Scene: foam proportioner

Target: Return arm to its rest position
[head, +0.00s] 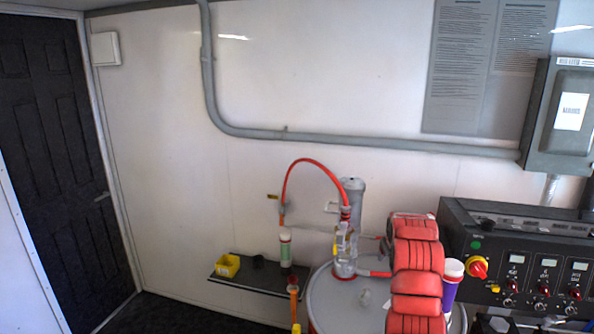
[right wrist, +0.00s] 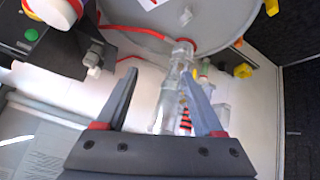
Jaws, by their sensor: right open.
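My right gripper (right wrist: 160,74) shows in the right wrist view with its two grey fingers spread wide. It is open. A clear, pale upright pump or cylinder (right wrist: 170,92) shows between and beyond the fingers; I see no clear grip or contact on it. In the head view the grey pump cylinder (head: 352,193) stands on the drum lid (head: 335,300) with a red hose (head: 306,163) arching to its left. I cannot make out either gripper in the head view. My left gripper is not in view.
A red segmented form (head: 415,265) and a purple container with a white top (head: 452,282) stand by the drum's right side. A black control panel (head: 520,265) is at right. A shelf (head: 250,285) holds a yellow bin (head: 228,265). The wall area at left is clear.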

